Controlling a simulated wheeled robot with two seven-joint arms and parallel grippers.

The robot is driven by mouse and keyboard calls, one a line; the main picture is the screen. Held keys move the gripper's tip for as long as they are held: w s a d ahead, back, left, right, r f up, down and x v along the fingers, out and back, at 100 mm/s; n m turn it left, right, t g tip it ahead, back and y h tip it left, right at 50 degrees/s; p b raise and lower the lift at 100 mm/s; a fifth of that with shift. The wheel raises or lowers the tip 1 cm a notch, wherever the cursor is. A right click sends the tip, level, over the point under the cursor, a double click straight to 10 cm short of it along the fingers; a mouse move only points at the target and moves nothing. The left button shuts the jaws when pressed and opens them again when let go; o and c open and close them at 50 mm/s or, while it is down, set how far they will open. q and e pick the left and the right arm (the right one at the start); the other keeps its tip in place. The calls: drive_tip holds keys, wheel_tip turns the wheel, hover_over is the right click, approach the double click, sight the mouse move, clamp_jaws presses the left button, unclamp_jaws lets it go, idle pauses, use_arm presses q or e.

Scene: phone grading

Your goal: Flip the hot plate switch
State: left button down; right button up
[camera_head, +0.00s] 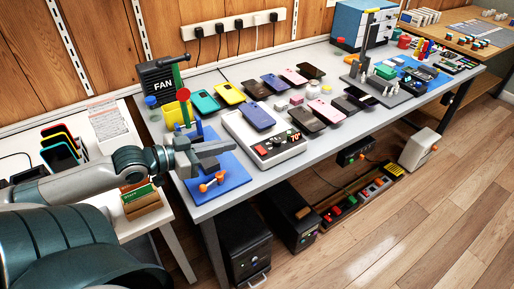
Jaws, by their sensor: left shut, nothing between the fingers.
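The hot plate (236,125) is a white box on the grey workbench, with a dark control strip along its front right side. A red switch (262,151) sits on that strip, beside a red display (294,135) that seems to read 70°. A blue-purple phone (257,116) lies on the hot plate's top. My left gripper (232,148) is shut and empty. It is over the blue mat, just left of the hot plate's control strip, and looks close to it but apart. The switch's exact position is too small to tell. My right gripper is out of view.
The blue mat (232,178) holds an orange-handled tool (212,182). A fan box (160,80) and a green and red stand (181,95) are behind my left gripper. Several phones lie beyond the hot plate. A grey fixture (378,88) stands farther right. The bench's front edge is close.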

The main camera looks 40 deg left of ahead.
use_arm(q)
drive_tip(key=shift+w, duration=0.25)
hover_over(261, 150)
drive_tip(key=s, duration=0.3)
drive_tip(key=shift+f, duration=1.15)
drive_tip(key=shift+w+a+f, duration=0.1)
drive_tip(key=shift+w+f, duration=0.05)
drive_tip(key=shift+f, duration=1.95)
drive_tip(key=shift+f+p, duration=0.15)
drive_tip(key=shift+p, duration=0.15)
